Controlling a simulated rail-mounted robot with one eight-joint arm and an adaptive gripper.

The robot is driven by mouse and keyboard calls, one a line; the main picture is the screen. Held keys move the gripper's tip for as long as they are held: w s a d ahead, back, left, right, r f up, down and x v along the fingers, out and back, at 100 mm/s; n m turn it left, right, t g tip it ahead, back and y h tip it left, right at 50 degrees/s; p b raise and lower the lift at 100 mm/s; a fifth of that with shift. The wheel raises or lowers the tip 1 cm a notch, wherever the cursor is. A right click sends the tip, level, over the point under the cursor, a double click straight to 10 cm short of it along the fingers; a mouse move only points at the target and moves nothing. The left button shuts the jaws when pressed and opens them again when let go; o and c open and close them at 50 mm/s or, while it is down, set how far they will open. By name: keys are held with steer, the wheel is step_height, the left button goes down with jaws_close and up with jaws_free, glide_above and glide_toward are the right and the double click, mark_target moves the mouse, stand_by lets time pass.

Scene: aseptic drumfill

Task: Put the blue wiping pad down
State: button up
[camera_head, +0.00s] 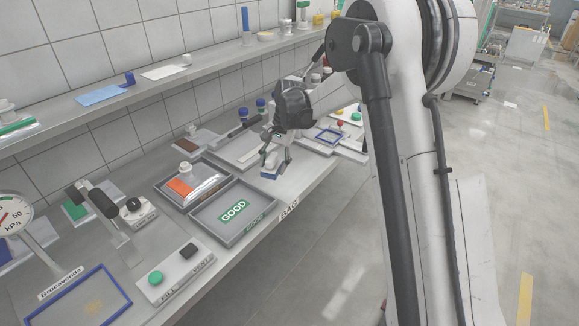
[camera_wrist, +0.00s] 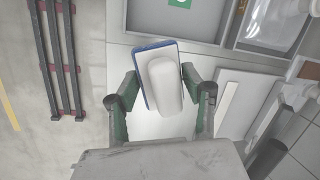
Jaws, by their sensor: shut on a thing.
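My gripper (camera_head: 274,157) is above the bench's front part, to the right of the GOOD tray. In the wrist view its two green-and-grey fingers (camera_wrist: 160,102) are shut on the blue wiping pad (camera_wrist: 149,92), one on each side. The pad has a white rounded handle block on top and a blue edge. In the head view, a blue and pale part of the pad (camera_head: 270,175) shows under the fingers. I cannot tell whether its underside touches the bench (camera_head: 292,187).
The grey GOOD tray (camera_head: 207,221) stands left of my gripper, beside a tray holding an orange-and-clear pouch (camera_head: 194,183). A blue-framed item (camera_head: 331,136) lies to the right. A green and black button box (camera_head: 176,271) is nearer the front. The bench edge and floor drop lie close by.

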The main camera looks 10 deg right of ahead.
steer(key=w+a+r+m+t, duration=0.1)
steer(key=w+a+r+m, duration=0.3)
steer(key=w, duration=0.3)
steer(key=p, duration=0.3)
glide_above(287, 171)
step_height(287, 171, down, 8)
steer(key=shift+f, duration=2.05)
steer(key=shift+f, duration=0.15)
steer(key=o, duration=1.5)
